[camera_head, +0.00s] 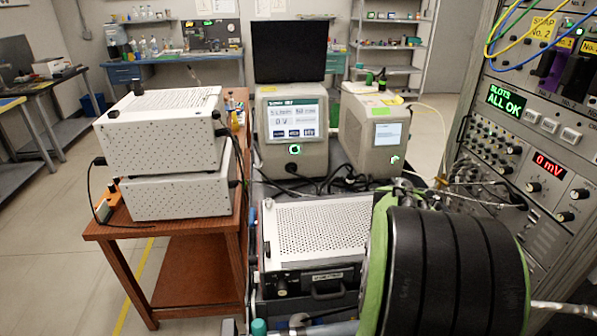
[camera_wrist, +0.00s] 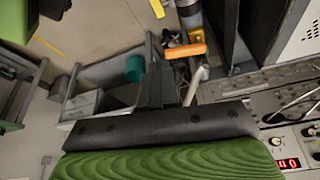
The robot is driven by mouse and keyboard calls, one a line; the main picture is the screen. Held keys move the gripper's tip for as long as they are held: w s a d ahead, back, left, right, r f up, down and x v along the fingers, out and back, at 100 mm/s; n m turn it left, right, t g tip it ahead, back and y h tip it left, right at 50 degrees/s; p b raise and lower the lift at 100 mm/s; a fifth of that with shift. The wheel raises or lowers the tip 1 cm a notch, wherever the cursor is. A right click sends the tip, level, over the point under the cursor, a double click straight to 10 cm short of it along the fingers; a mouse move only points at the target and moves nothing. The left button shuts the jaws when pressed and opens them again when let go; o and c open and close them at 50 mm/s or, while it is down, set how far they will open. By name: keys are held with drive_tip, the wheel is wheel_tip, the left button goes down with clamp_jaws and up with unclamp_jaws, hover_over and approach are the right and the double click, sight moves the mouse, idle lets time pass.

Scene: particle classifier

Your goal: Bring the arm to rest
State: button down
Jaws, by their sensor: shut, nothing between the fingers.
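In the wrist view my gripper (camera_wrist: 153,60) shows as a dark narrow pair of fingers rising from a dark crossbar above a green ribbed part. The fingers are shut with nothing between them. They point over the floor, beside a piece with an orange handle (camera_wrist: 185,51); whether they touch it cannot be told. In the head view the black and green part of my arm fills the lower right, and my gripper is not visible there.
A white perforated instrument (camera_head: 315,235) lies low in front. Two white boxes (camera_head: 165,135) are stacked on a brown wooden table (camera_head: 190,275) at left. A touchscreen unit (camera_head: 293,150) stands behind, and a rack with displays (camera_head: 545,140) stands at right. Floor (camera_head: 50,250) is open at far left.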

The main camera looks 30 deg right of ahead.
drive_tip(key=w+a+r+n+t+y+p, duration=0.1)
drive_tip(key=w+a+r+n+t+p, duration=0.25)
drive_tip(key=a+n, duration=0.55)
drive_tip(key=w+a+r+n+t+y+p, duration=0.1)
drive_tip(key=w+a+r+n+t, duration=0.2)
drive_tip(key=w+a+r+n, duration=0.45)
drive_tip(key=s+a+n+t+y, duration=0.1)
drive_tip(key=s+a+n+t, duration=0.1)
drive_tip(key=s+a+n, duration=0.3)
drive_tip(key=a+n, duration=0.4)
drive_tip(key=a, duration=0.2)
drive_tip(key=shift+r+p, duration=0.3)
drive_tip(key=shift+s+d, duration=0.1)
